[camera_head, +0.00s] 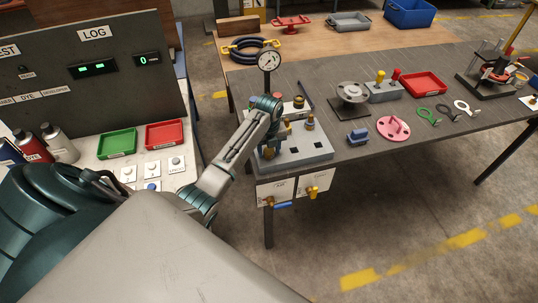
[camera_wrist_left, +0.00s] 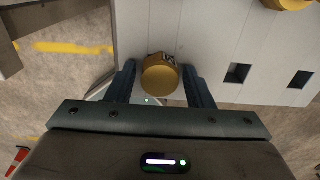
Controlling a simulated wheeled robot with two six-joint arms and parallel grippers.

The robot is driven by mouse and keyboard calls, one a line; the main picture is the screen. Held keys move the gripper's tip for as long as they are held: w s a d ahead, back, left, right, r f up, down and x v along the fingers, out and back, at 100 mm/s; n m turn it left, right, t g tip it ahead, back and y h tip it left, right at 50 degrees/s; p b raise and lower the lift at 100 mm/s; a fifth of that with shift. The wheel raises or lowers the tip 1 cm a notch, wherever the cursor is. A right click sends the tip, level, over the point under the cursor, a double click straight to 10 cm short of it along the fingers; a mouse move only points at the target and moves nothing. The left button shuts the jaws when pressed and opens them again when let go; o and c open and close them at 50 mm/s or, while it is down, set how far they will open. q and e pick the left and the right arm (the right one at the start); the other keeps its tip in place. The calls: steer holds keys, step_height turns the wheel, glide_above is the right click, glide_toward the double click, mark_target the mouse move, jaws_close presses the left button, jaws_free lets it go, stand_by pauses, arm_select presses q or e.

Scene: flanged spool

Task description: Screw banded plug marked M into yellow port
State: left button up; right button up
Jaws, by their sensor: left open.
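My left gripper (camera_head: 268,150) is over the left part of a grey block (camera_head: 308,156) on the dark table. In the left wrist view, its two fingers (camera_wrist_left: 160,70) are apart, one on each side of a round brass-yellow knob (camera_wrist_left: 160,80). I cannot tell whether they touch it. Square dark holes (camera_wrist_left: 237,73) show in the block's pale surface to the right. A brass plug-like piece (camera_head: 310,123) stands upright on the block, and another banded piece (camera_head: 299,102) is behind it. I cannot read a letter M or single out a yellow port. My right gripper is not visible.
A dial gauge (camera_head: 269,62) stands behind the block. Yellow-handled valve (camera_head: 313,191) hangs on the front panel.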

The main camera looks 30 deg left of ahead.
arm_select(q)
steer(key=c, duration=0.9)
steer(key=shift+r+p, duration=1.05)
steer(key=shift+r, duration=1.5)
